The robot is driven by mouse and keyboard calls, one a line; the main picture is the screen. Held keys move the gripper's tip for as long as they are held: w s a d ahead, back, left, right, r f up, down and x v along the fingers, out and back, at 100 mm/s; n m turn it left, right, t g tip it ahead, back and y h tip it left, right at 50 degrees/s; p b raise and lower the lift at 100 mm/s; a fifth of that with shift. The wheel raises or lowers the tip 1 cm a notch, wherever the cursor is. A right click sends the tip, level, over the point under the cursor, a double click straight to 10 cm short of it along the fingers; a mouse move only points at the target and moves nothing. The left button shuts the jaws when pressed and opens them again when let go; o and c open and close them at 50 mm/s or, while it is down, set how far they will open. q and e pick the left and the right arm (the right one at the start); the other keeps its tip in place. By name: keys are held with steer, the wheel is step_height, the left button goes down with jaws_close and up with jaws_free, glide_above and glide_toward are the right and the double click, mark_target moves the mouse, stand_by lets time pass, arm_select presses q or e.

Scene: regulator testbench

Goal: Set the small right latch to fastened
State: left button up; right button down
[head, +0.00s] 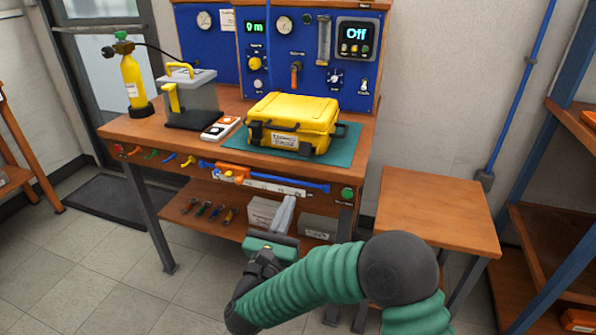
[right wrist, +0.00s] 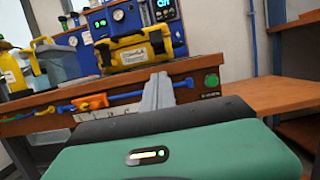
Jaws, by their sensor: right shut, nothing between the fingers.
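A yellow case (head: 295,108) sits closed on a teal mat on the workbench, its labelled front facing me. It also shows in the right wrist view (right wrist: 127,50). Dark latches flank its front label; the right latch (head: 307,149) is small, and I cannot tell whether it is fastened. My right gripper (head: 285,212) is shut and empty, in front of the bench and below the tabletop edge, apart from the case. Its grey fingers (right wrist: 157,92) point toward the bench in the right wrist view. My left gripper is not in view.
A blue instrument panel (head: 277,70) stands behind the case. A clear box with a yellow handle (head: 182,72) and a yellow cylinder (head: 132,78) stand left. Tools hang along the bench front. A lower side table (head: 435,205) stands right, its top clear.

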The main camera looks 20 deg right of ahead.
mark_target(304, 143)
steer(key=shift+w+d+r+b, duration=0.35)
steer(key=shift+w+d+r, duration=0.45)
steer(key=shift+w, duration=0.35)
steer(key=shift+w+d+r+b, duration=0.35)
steer(key=shift+w+d+r, duration=0.4)
steer(key=shift+w+r, duration=0.3)
steer(key=shift+w+d+r+b, duration=0.35)
steer(key=shift+w+d+r, duration=0.4)
steer(key=shift+w, duration=0.45)
steer(key=r+g+y+p, duration=0.1)
steer(key=r+g+p, duration=0.1)
steer(key=p, duration=0.5)
steer(key=w+d+r+g+y+p, duration=0.1)
steer(key=r+g+y+p, duration=0.1)
steer(key=p, duration=0.6)
steer(key=w+r+g+y+p, duration=0.1)
steer(key=g+p, duration=0.3)
steer(key=p, duration=0.4)
steer(key=shift+d+r+y, duration=0.15)
steer(key=shift+r+y, duration=0.4)
steer(key=shift+y, duration=0.15)
steer(key=shift+r+p, duration=0.85)
